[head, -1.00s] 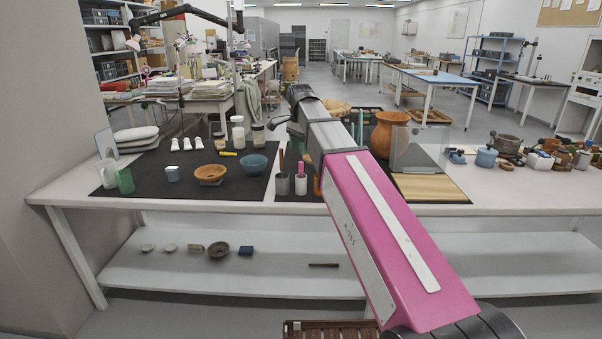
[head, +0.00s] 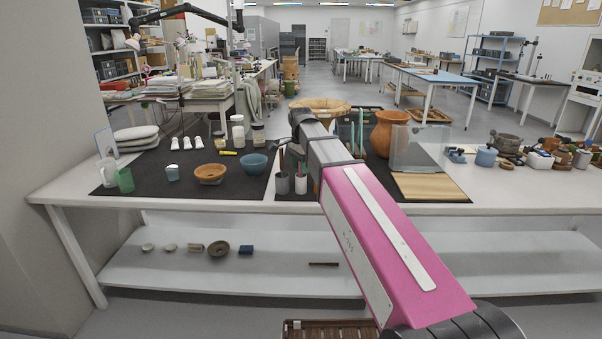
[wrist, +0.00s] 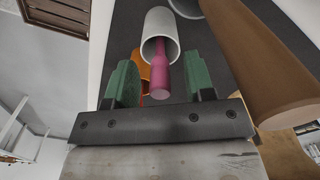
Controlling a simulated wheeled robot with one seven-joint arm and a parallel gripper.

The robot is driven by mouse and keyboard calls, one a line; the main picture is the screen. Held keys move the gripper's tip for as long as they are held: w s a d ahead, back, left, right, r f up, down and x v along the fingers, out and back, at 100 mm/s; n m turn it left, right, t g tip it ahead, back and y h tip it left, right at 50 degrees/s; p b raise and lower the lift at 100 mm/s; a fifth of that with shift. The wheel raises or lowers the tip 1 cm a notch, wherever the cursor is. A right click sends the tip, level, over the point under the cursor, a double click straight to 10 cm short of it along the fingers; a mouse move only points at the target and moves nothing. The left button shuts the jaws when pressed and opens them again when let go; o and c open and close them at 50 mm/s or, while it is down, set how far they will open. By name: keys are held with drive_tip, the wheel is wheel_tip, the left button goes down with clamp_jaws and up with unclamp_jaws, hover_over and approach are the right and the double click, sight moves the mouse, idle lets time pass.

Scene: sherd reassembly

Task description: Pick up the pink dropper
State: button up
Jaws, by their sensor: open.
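The pink dropper (wrist: 160,72) stands in a pale cup (wrist: 161,18), its narrow end inside and its wider pink end sticking out toward my wrist. My gripper (wrist: 159,82) is open, with one green finger on each side of the dropper's exposed end. Gaps show between the dropper and both fingers, so it is not held. In the head view the cup (head: 301,186) stands on the dark mat, and my gripper (head: 291,150) is just above it. My arm partly covers this area.
A thick brown handle (wrist: 262,62) leans close to the right finger in the wrist view. An orange item (wrist: 139,62) lies behind the left finger. A second grey cup (head: 282,185) is beside the first. An orange bowl (head: 210,172) and blue bowl (head: 253,165) sit to the left.

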clamp_jaws()
drive_tip(key=shift+r, duration=0.1)
wheel_tip(320, 180, up, 10)
drive_tip(key=shift+f, duration=0.1)
idle(0.4)
